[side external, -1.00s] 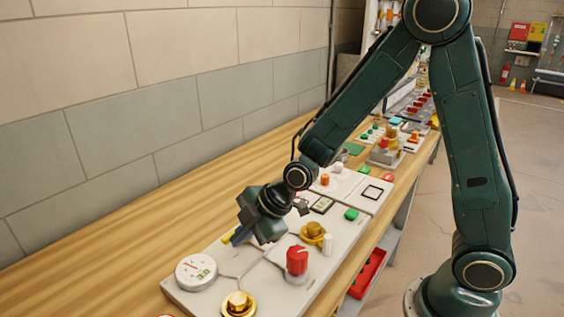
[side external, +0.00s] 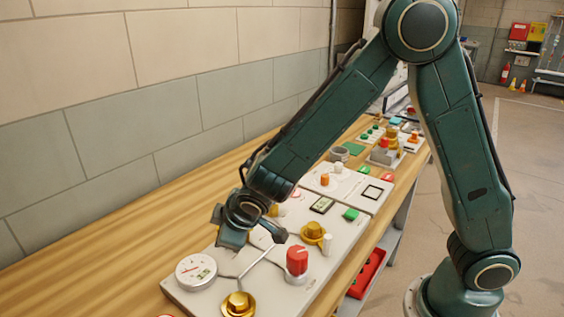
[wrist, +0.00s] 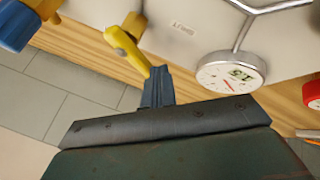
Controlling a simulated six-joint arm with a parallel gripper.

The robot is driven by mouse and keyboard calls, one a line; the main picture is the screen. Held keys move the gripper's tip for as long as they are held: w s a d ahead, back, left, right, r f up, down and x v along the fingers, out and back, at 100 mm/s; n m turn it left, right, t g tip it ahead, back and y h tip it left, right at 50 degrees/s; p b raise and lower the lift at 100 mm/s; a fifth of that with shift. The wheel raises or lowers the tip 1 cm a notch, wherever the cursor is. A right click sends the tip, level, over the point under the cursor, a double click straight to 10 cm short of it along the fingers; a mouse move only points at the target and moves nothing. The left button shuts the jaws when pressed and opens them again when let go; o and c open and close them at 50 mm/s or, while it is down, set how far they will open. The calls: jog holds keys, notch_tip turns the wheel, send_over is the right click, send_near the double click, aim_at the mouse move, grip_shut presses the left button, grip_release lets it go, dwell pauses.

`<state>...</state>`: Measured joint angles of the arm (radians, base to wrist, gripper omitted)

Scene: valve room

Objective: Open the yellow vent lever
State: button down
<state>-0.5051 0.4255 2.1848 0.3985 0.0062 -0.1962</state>
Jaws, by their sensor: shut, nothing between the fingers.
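The yellow vent lever (wrist: 124,42) shows in the wrist view at upper middle, with its arm slanting down to the right. My gripper (wrist: 157,73) is shut and empty. Its blue fingertips are at the end of the lever's arm; I cannot tell whether they touch. In the side external view my gripper (side external: 232,238) hangs low over the wall side of the grey panel (side external: 325,264). It hides the lever there, and its fingers are hard to make out.
A round white gauge (wrist: 232,71) is close right of the fingers in the wrist view; a blue-ended yellow fitting (wrist: 18,24) is at upper left. A red knob (side external: 297,262) and brass fittings (side external: 238,304) stand on the panel. The wooden bench (side external: 130,247) by the wall is clear.

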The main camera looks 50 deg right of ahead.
jog(key=m+h, duration=0.1)
jog(key=w+m, duration=0.1)
jog(key=m, duration=0.1)
jog(key=shift+w+d+g+h, duration=0.1)
jog(key=shift+w+g+h, duration=0.05)
jog(key=shift+g+h, duration=0.2)
jog(key=m, duration=0.1)
jog(key=w+m+g+h, duration=0.1)
jog(key=d+m+h, duration=0.1)
jog(key=m, duration=0.1)
jog(key=shift+w, duration=0.25)
jog(key=shift+w+d+g, duration=0.15)
jog(key=shift+d+g, duration=0.1)
jog(key=shift+r, duration=0.1)
jog(key=v, duration=0.9)
jog(key=shift+a+r, duration=0.25)
jog(key=shift+a, duration=0.15)
